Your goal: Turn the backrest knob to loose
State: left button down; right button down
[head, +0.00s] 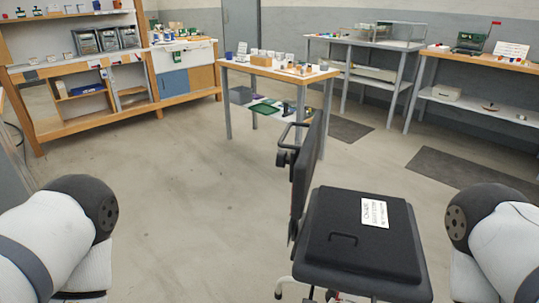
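A black chair stands in front of me, right of centre. Its seat (350,260) is square and bears a white printed label (375,213). Its upright backrest (310,165) is seen nearly edge-on at the seat's left side. A small dark round part, possibly the backrest knob (283,159), sticks out on the left of the backrest below a dark bar (294,130). Its setting is too small to tell. My arms show at the lower left and lower right, apart from the chair. Neither gripper's fingers show.
A wooden-topped table (280,70) with small items stands beyond the chair. Shelving (75,75) is at the back left, and workbenches (490,62) line the right. Dark mats (465,172) lie on the floor. The floor (185,190) left of the chair is clear.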

aim_at(282, 159)
jog(key=i+j+z, duration=0.3)
jog(key=j, duration=0.35)
jog(key=i+j+z, duration=0.35)
jog(key=j, duration=0.35)
jog(key=i+j+z, duration=0.15)
jog(key=i, duration=0.15)
jog(key=i+j+z, duration=0.15)
jog(key=i, duration=0.15)
